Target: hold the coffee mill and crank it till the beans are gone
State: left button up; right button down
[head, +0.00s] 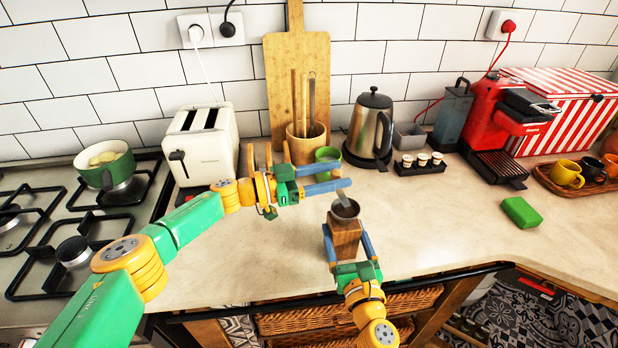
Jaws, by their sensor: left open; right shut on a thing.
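The coffee mill (346,238) is a wooden box with a grey metal bowl (346,211) on top, standing upright near the counter's front edge. My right gripper (348,243) comes from the front and is shut on the wooden body, one blue finger on each side. A grey piece that looks like the crank (342,194) rises from the bowl toward my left gripper. My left gripper (346,175) is open just above the mill, its fingers pointing right near the top of that piece. I cannot tell whether they touch it. Any beans inside the bowl are too small to make out.
A green cup (327,155) stands close behind my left gripper, beside a wooden utensil holder (304,143). A kettle (370,128), small jars in a black rack (420,166) and a toaster (205,140) stand farther back. A green sponge (520,212) lies right; the counter between is clear.

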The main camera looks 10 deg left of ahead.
pick_arm(q)
jog(key=v, duration=0.8)
jog(key=shift+s+a+f, duration=0.15)
jog(key=shift+s+a, duration=0.1)
jog(key=c, duration=0.5)
jog(key=s+a+m, duration=0.1)
jog(key=m, duration=0.1)
jog(key=s+m+t, duration=0.1)
jog(key=s+m, duration=0.1)
jog(key=m, duration=0.1)
jog(key=s+a+f+m+t, duration=0.1)
jog(key=m, duration=0.1)
jog(key=shift+s+a+y, duration=0.2)
jog(key=shift+a+y, duration=0.15)
jog(key=shift+y, duration=0.05)
grip_shut()
jog(key=s+m, duration=0.4)
jog(key=m, duration=0.4)
jog(key=w+d+r+m, duration=0.1)
jog(key=w+d, duration=0.7)
jog(key=w, duration=0.1)
jog(key=shift+d+t+y, duration=0.25)
jog(key=shift+t+y, duration=0.05)
